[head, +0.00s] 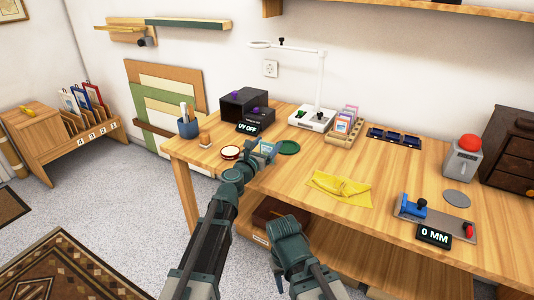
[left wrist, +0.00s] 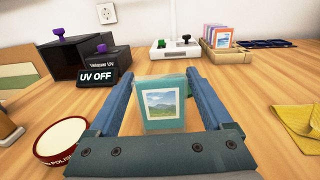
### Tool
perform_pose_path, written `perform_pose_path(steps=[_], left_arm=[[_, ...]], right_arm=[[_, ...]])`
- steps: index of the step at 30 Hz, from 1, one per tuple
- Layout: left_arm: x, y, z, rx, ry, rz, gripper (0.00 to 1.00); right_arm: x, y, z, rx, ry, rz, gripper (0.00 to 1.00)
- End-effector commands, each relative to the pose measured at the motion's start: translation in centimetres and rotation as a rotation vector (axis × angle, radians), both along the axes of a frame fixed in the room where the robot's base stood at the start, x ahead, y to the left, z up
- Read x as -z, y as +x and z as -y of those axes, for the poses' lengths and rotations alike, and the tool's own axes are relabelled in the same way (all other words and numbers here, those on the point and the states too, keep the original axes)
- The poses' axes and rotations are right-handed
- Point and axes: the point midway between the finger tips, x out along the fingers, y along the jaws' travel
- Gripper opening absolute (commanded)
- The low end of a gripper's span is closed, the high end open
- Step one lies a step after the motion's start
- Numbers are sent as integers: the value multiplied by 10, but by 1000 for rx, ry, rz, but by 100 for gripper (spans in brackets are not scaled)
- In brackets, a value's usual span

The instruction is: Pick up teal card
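The teal card (left wrist: 165,108) shows in the left wrist view with a small landscape picture in a pale frame. It stands facing me between the fingers of my left gripper (left wrist: 160,85). A gap shows on its left side, and its right edge is close to the right finger. In the head view the card (head: 267,146) is partly hidden by my left gripper (head: 258,153), low over the table's left part. My right arm's end (head: 287,228) is in front of the table edge; its fingers cannot be made out.
A red-rimmed polish tin (head: 230,153) is left of my left gripper. A green disc (head: 289,147) lies to the right. Behind are the UV box (head: 243,103) and a card rack (head: 346,122). A yellow cloth (head: 340,187) lies right; bare table lies between.

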Motion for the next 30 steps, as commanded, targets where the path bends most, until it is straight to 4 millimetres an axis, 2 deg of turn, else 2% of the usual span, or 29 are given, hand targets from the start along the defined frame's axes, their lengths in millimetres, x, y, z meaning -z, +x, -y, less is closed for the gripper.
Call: perform_pose_path(steps=[1,2,10,23,30], left_arm=[[0,0,0,0,0,0,73],[0,0,0,0,0,0,68],[0,0,0,0,0,0,19],[-4,0,-1,0,0,0,18],[-17,1,-3,0,0,0,18]], right_arm=[[0,0,0,0,0,0,50],[0,0,0,0,0,0,50],[0,0,0,0,0,0,50],[-4,0,0,0,0,0,50],[-17,0,0,0,1,0,50]])
